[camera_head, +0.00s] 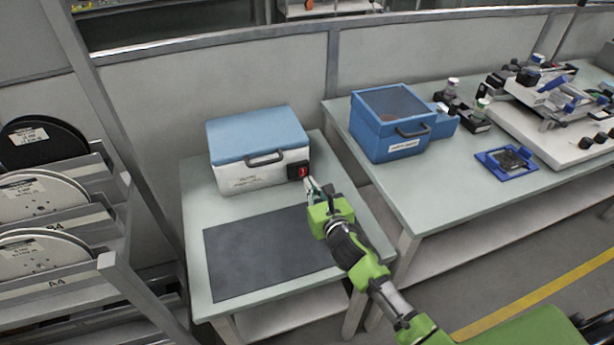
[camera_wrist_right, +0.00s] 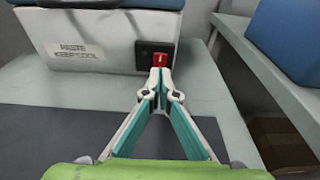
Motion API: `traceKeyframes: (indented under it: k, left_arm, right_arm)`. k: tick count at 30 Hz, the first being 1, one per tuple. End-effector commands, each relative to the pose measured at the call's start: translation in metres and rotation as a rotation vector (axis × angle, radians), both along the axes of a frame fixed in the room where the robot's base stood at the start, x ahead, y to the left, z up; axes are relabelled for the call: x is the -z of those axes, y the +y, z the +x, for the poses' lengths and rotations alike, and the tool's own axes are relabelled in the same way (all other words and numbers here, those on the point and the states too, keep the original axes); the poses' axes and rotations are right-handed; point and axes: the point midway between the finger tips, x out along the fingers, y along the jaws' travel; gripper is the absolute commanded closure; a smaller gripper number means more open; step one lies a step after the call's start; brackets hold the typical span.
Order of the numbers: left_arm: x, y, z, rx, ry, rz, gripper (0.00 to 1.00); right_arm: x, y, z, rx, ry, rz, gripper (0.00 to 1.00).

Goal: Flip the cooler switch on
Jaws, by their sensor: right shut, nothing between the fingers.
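The cooler (camera_head: 240,178) is a white box with a blue lid and a dark handle, standing closed at the back of the left table. Its switch (camera_head: 298,172) is a red rocker in a black plate at the lower right of the front face. In the right wrist view the red switch (camera_wrist_right: 160,60) shows just past my fingertips. My right gripper (camera_head: 309,181) is shut and empty, its tips at or just in front of the switch; I cannot tell whether they touch it. In the wrist view the gripper (camera_wrist_right: 160,72) points at the switch. My left gripper is not in view.
A dark mat (camera_head: 265,255) lies in front of the cooler on the table. A blue box (camera_head: 385,140) stands on the right table, with fixtures and a blue tray (camera_head: 506,161) beyond. A rack of reels (camera_head: 45,200) stands at left.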

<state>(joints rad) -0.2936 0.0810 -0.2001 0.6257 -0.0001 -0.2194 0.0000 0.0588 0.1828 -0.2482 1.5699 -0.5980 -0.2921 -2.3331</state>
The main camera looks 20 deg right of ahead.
Motion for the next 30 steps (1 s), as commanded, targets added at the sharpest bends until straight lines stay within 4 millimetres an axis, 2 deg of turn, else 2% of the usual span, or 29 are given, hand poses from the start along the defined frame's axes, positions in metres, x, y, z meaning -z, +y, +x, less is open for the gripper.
traceKeyframes:
  k: [3, 7, 21, 25, 30]
  left_arm:
    - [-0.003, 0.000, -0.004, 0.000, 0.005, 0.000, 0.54]
    - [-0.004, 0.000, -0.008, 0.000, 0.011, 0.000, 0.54]
    - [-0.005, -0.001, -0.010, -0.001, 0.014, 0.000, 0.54]
    - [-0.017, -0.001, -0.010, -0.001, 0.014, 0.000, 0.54]
    - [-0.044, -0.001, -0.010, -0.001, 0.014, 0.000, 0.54]
  right_arm:
    - [-0.005, 0.001, 0.018, 0.000, -0.003, 0.001, 1.00]
    - [-0.005, 0.001, 0.028, 0.000, -0.002, 0.001, 1.00]
    - [-0.006, 0.001, 0.032, -0.001, 0.000, 0.000, 1.00]
    - [-0.012, 0.002, 0.035, -0.004, 0.017, -0.001, 1.00]
    - [-0.017, 0.003, 0.040, -0.005, 0.069, -0.003, 1.00]
